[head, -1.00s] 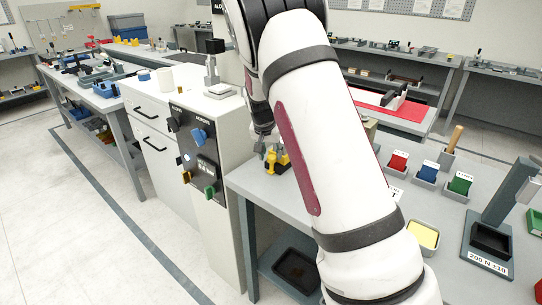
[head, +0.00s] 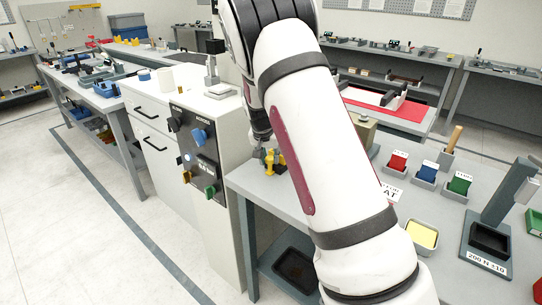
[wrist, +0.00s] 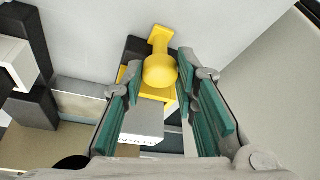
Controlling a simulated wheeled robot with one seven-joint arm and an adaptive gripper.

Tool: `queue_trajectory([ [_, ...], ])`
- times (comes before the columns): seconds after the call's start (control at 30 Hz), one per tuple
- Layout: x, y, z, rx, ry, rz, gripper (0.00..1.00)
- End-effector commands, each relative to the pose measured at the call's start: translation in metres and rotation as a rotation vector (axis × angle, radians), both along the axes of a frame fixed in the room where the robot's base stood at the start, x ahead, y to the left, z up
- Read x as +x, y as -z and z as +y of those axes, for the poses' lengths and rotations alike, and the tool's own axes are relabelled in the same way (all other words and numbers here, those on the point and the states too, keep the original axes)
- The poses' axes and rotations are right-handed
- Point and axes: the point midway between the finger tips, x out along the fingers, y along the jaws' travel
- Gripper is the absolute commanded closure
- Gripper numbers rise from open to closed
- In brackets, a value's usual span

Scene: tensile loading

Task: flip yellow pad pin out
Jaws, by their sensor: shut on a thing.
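The yellow pad pin (wrist: 160,70) has a round knob and sits between my gripper's fingertips in the wrist view. My gripper (wrist: 160,76), with teal-lined fingers, is shut on the knob. Yellow parts lie just beyond and under it, and I cannot tell where the pin ends and its yellow mount begins. In the head view the yellow piece (head: 281,158) shows at the near left end of the grey table, beside my gripper (head: 268,156). My arm hides part of that spot.
A white cabinet with a control panel (head: 200,160) stands left of the grey table (head: 240,183). Red, blue and green items in small holders (head: 427,172) and a yellow-filled tray (head: 422,236) are right of my arm.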

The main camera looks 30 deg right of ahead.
Motion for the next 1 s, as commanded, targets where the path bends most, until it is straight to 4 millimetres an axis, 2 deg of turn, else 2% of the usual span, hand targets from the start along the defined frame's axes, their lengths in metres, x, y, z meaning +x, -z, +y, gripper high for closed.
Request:
queue_trajectory([
  [0.03, -0.003, -0.001, 0.009, 0.001, -0.005, 0.002, 1.0],
  [0.13, -0.009, -0.001, 0.021, 0.001, -0.005, 0.003, 1.0],
  [0.4, -0.009, 0.001, 0.024, 0.004, -0.003, 0.003, 1.0],
  [0.43, -0.009, 0.001, 0.024, 0.004, -0.004, 0.003, 0.71],
  [0.47, -0.009, 0.001, 0.025, 0.005, -0.004, 0.004, 0.64],
  [0.8, -0.009, -0.001, 0.023, 0.002, -0.003, 0.001, 0.64],
  [1.0, -0.014, -0.023, 0.029, 0.002, -0.002, -0.003, 0.64],
])
